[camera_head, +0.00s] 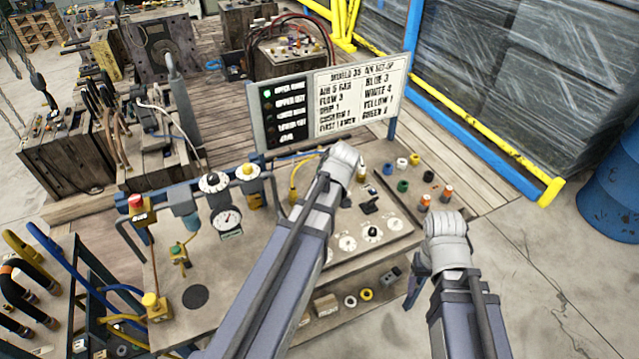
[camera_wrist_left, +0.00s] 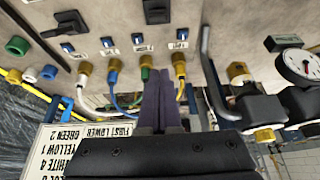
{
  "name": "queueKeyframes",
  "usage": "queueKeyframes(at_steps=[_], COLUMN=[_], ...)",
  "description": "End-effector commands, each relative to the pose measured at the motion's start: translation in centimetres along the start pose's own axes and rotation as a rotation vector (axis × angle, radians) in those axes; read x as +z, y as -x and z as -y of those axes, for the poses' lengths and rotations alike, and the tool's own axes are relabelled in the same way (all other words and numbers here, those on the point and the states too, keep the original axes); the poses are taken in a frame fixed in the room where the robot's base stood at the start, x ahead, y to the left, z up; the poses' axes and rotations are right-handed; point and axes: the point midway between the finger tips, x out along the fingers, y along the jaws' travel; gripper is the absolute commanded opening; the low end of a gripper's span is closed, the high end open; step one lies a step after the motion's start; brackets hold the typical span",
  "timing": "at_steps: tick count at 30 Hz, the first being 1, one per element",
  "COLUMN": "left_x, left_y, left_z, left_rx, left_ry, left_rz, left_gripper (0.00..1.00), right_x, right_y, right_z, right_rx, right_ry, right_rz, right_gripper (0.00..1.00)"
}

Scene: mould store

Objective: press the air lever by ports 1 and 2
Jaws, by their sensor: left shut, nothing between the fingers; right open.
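The bench (camera_head: 245,290) has a panel with coloured ports and black levers. In the left wrist view, one black lever (camera_wrist_left: 70,22) stands at upper left and another black lever (camera_wrist_left: 157,10) at the top centre. The port numbers are too small to read, so I cannot tell which lever is by ports 1 and 2. My left gripper (camera_wrist_left: 158,88) is shut and empty, in front of a row of brass ports with hoses; in the head view my left arm hides it. My right gripper (camera_head: 413,288) is open at the bench's right front edge.
A set-up board (camera_head: 360,95) stands behind the panel. Gauges and valves (camera_head: 228,218) rise on the bench left of my left arm. Floor at right is clear up to a blue drum (camera_head: 612,185).

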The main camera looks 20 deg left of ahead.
Motion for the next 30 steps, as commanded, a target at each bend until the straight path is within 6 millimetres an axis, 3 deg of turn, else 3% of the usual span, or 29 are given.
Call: queueKeyframes(at_steps=[1, 6, 23, 26, 30], left_x=[0.2, 0.8, 1.1, 3.3, 10.8], left_y=[1.6, 2.8, 2.8, 2.7, 3.2], left_z=[0.1, 0.0, -0.1, -0.6, -1.8], left_rx=[0.001, 0.001, 0.001, 0.005, 0.029], left_ry=[-0.001, 0.000, -0.005, -0.084, -0.384], left_rz=[0.000, 0.000, 0.002, 0.031, 0.133], left_gripper=[0.00, 0.00, 0.00, 0.00, 0.00], right_x=[0.1, 0.1, 0.1, 0.1, -0.1], right_y=[1.3, 2.2, 2.0, 1.3, -0.8], right_z=[-0.1, -0.2, -0.2, -0.1, 0.1], right_rx=[0.000, -0.001, -0.001, -0.001, -0.001], right_ry=[-0.001, -0.004, -0.005, -0.004, -0.003], right_rz=[0.000, 0.000, 0.000, 0.000, 0.000], right_gripper=[0.75, 0.75, 0.75, 0.75, 0.75])
